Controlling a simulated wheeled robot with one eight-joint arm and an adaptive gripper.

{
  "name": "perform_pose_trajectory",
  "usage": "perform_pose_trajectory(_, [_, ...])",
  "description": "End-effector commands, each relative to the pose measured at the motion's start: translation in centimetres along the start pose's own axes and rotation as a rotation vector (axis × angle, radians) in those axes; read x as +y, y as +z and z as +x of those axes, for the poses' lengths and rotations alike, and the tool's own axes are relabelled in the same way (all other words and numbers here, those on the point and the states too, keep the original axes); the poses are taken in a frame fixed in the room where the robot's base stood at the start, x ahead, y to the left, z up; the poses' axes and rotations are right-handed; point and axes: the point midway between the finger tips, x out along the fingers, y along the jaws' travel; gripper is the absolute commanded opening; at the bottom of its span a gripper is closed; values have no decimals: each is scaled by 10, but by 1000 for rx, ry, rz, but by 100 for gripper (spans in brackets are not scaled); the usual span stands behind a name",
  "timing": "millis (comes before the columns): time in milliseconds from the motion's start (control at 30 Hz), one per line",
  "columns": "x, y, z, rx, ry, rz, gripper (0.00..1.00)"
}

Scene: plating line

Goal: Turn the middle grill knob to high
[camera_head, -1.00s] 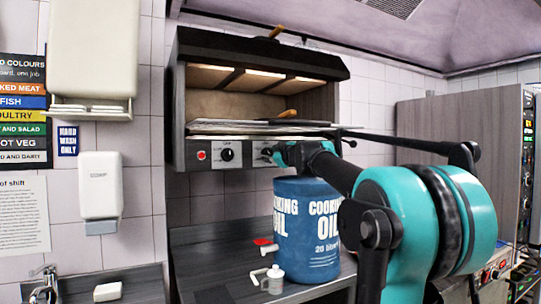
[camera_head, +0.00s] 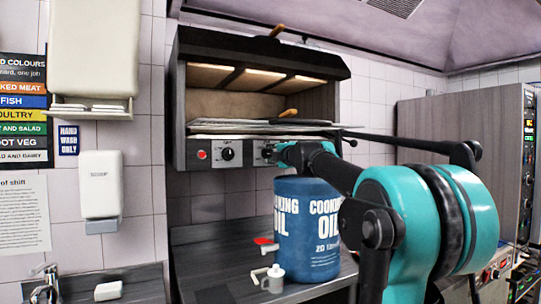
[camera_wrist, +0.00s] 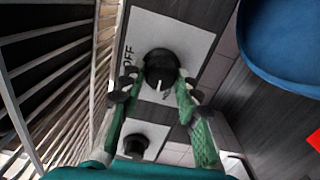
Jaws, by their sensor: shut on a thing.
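The grill (camera_head: 255,80) hangs on the tiled wall, with a grey knob panel along its lower front. The left knob (camera_head: 227,154) is black and in plain sight. My gripper (camera_head: 275,153) is at the middle knob, which it mostly hides in the head view. In the wrist view, my gripper's green fingers (camera_wrist: 162,82) are shut on the middle knob (camera_wrist: 160,62), one on each side. A white pointer mark shows near its lower edge, and "OFF" is printed to its left. The left knob also shows lower down (camera_wrist: 133,145). I cannot see the right knob.
A blue cooking oil drum (camera_head: 305,230) stands on the counter (camera_head: 215,260) just below my gripper. A white pump bottle (camera_head: 273,280) and a red item (camera_head: 266,244) are beside it. The grill rack (camera_wrist: 50,50) runs close along the left of my fingers.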

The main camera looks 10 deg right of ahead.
Motion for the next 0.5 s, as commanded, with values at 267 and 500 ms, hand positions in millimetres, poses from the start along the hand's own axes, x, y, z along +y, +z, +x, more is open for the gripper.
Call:
perform_pose_trajectory(267, [0, 1, 1, -1, 0, -229, 3])
perform_pose_trajectory(500, [-1, 1, 1, -1, 0, -369, 3])
